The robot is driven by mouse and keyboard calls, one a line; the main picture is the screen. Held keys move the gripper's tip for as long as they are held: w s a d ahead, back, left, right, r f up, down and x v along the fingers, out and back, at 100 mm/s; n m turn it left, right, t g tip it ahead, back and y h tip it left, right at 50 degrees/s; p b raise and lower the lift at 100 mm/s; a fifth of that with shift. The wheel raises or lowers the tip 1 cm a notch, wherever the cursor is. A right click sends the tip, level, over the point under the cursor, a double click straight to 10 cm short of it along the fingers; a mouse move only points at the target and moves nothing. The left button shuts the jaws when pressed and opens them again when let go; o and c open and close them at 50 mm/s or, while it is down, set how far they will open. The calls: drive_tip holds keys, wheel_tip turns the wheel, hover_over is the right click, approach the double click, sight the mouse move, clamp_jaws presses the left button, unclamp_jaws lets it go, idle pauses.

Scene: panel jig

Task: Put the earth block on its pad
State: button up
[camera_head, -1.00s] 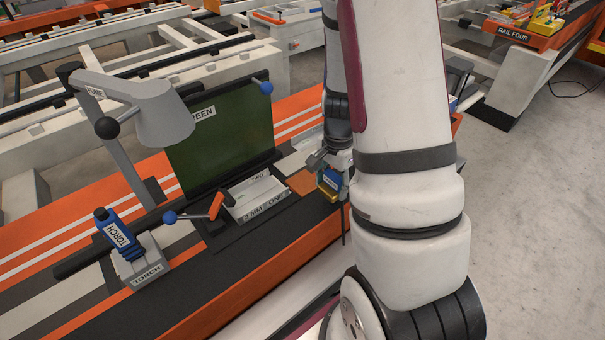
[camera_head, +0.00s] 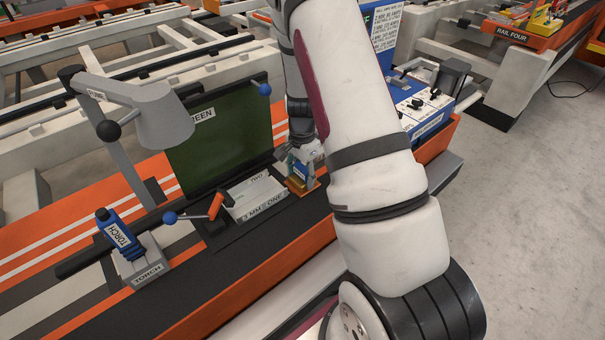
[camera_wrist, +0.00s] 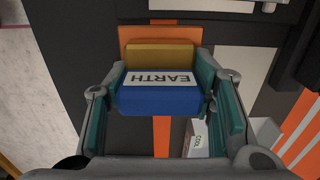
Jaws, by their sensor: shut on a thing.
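The earth block (camera_wrist: 158,98) is blue with a white label reading EARTH and a brass-yellow part. It sits between the two fingers of my gripper (camera_wrist: 160,78), which is shut on it. An orange pad (camera_wrist: 160,33) shows past the block's far edge in the wrist view, and the block hides part of it. In the head view my gripper (camera_head: 302,160) holds the block (camera_head: 299,174) at the orange pad (camera_head: 312,186), right of the grey block. I cannot tell whether the block touches the pad.
A blue-and-white control box (camera_head: 424,115) stands to the right.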

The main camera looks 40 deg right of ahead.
drive_tip(key=o, duration=1.6)
drive_tip(key=shift+f, duration=0.1)
